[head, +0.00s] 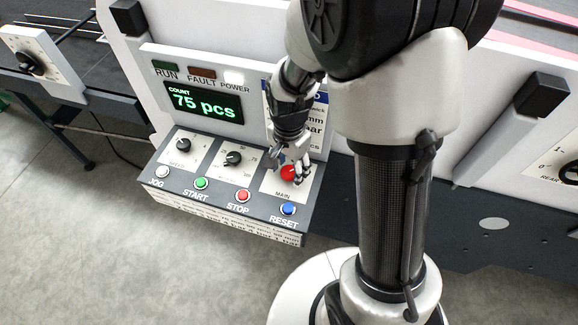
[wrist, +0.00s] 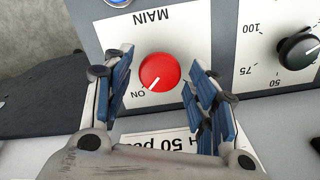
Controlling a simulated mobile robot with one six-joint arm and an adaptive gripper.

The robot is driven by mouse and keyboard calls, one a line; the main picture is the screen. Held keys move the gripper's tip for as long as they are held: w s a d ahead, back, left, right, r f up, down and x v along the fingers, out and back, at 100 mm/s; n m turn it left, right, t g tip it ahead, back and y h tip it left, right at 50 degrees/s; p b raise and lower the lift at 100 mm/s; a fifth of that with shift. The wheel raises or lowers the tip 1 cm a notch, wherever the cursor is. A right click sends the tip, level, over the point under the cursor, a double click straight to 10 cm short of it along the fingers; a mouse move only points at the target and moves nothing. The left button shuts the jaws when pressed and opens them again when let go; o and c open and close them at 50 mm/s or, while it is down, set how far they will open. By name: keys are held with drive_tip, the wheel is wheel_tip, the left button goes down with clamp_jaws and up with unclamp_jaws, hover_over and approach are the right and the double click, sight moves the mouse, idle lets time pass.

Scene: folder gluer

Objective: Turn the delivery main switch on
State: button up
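The main switch is a round red knob (head: 289,173) on the sloped control panel, above the word MAIN. In the wrist view the red knob (wrist: 160,71) appears with the panel upside down. Its white pointer line points lower left, toward the ON mark (wrist: 138,94). My gripper (wrist: 157,66) is open, with one blue-padded finger on each side of the knob. Gaps show between both fingers and the knob, so I see no contact. In the head view my gripper (head: 293,165) is over the knob and partly hides it.
The panel also holds a black dial (head: 233,158), a JOG button (head: 162,172), green START (head: 201,183), red STOP (head: 243,195) and blue RESET (head: 288,208). Above them, the display (head: 203,103) reads 75 pcs and the POWER lamp (head: 234,78) looks white. A rear knob (head: 570,172) sits far right.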

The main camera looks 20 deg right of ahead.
sight(289, 172)
drive_tip(key=shift+o, duration=0.2)
wheel_tip(289, 172, up, 12)
idle(0.6)
idle(0.3)
drive_tip(key=s+r+n+t+b, duration=0.2)
drive_tip(key=s+n, duration=0.4)
drive_tip(key=s, duration=0.2)
drive_tip(key=s+r+n+t+b, duration=0.1)
drive_tip(key=s+r+n+t, duration=0.1)
drive_tip(key=s+n, duration=0.3)
drive_tip(key=s+r, duration=0.1)
drive_tip(key=s, duration=0.2)
drive_tip(key=shift+r+n+t+b, duration=0.3)
drive_tip(key=shift+n+b, duration=0.05)
drive_tip(key=shift+n, duration=0.05)
idle(1.0)
